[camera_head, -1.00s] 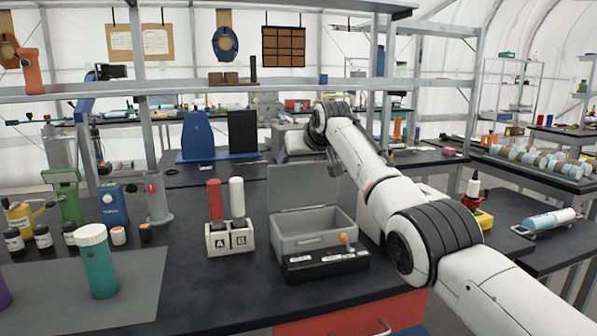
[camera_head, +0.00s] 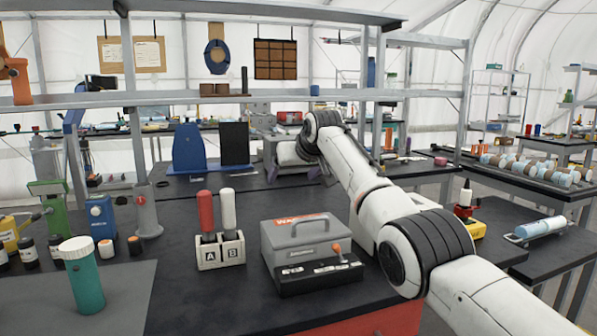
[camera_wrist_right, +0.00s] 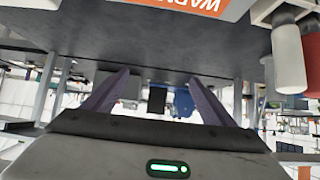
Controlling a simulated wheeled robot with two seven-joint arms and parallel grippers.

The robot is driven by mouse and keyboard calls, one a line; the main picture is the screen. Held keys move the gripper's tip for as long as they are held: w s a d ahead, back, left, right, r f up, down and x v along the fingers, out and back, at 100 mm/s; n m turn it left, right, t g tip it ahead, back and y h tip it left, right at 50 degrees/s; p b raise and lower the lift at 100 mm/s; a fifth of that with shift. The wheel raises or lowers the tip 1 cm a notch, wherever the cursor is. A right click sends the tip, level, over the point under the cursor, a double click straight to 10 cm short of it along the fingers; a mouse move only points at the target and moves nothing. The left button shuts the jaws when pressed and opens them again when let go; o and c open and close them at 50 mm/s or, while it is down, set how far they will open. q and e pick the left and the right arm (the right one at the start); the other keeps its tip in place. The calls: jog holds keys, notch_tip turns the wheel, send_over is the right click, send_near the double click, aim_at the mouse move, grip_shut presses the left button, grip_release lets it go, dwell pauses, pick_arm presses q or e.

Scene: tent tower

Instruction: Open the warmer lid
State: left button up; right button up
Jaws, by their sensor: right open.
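The warmer (camera_head: 298,248) is a grey box on the dark bench in the head view. Its lid (camera_head: 285,234) is down, with a grey handle (camera_head: 310,221) on top and an orange label. In the right wrist view, upside down, part of the warmer's orange label (camera_wrist_right: 180,5) shows at the top edge. My right gripper (camera_head: 304,172) is beyond the warmer, apart from it. Its two purple fingers are spread and empty, as the right wrist view (camera_wrist_right: 157,90) also shows. My left gripper is not in view.
A white A/B holder (camera_head: 221,252) with a red and a white tube stands left of the warmer. A teal bottle (camera_head: 82,280) stands at the left. Bench behind the warmer is mostly clear.

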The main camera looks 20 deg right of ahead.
jog(key=b+v, duration=0.3)
jog(key=v, duration=0.6)
jog(key=shift+s, duration=0.4)
jog(key=shift+d+r, duration=0.1)
jog(key=shift+d, duration=0.05)
